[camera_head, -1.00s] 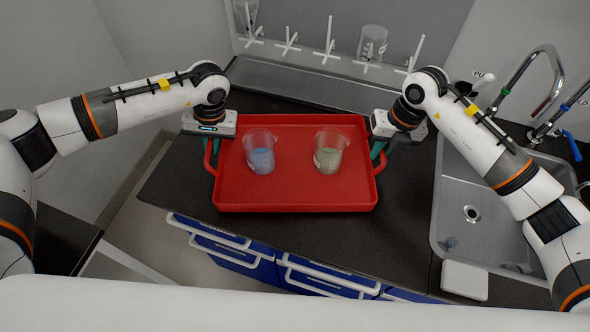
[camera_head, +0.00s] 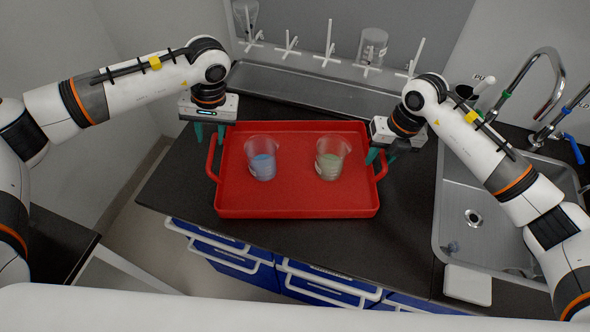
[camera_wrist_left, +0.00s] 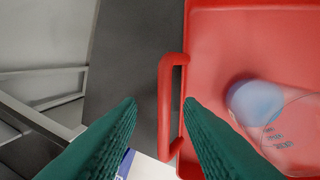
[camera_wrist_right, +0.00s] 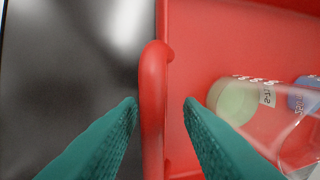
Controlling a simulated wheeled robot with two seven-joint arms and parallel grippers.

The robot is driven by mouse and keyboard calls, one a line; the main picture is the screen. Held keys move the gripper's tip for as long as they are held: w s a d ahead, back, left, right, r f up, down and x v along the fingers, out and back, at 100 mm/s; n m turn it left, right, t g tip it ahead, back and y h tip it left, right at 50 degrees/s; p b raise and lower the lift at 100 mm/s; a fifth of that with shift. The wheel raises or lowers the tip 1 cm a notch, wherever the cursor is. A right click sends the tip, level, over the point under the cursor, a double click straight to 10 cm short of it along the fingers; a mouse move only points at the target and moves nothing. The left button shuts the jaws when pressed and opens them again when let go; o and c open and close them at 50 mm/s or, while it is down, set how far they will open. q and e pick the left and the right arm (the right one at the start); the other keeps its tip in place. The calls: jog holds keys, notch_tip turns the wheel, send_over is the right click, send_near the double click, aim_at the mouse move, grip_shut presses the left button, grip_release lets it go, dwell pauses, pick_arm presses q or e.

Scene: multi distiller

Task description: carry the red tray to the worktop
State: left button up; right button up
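The red tray (camera_head: 300,205) lies flat on the black worktop. On it stand a beaker with blue liquid (camera_head: 262,166) and a beaker with pale green liquid (camera_head: 329,166), both upright. My left gripper (camera_head: 209,134) is open above the tray's left handle (camera_head: 212,160). In the left wrist view the handle (camera_wrist_left: 165,105) shows between the parted fingers, touching neither. My right gripper (camera_head: 382,158) is open at the right handle (camera_head: 381,166). In the right wrist view that handle (camera_wrist_right: 152,110) runs between the spread fingers, with gaps on both sides.
A steel sink (camera_head: 455,235) with taps is at the right. A white drying rack (camera_head: 327,55) with glassware stands behind the tray. Blue drawers (camera_head: 235,262) are below the worktop's front edge. Bare worktop (camera_head: 180,180) lies left of the tray.

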jog(key=shift+r, duration=0.15)
pick_arm(q)
jog(key=v, duration=0.5)
jog(key=shift+r, duration=0.15)
pick_arm(e)
notch_tip(320, 180, up, 12)
jog(key=d, duration=0.2)
jog(key=shift+d+f, duration=0.15)
jog(key=shift+f, duration=0.1)
jog(key=shift+f, duration=0.1)
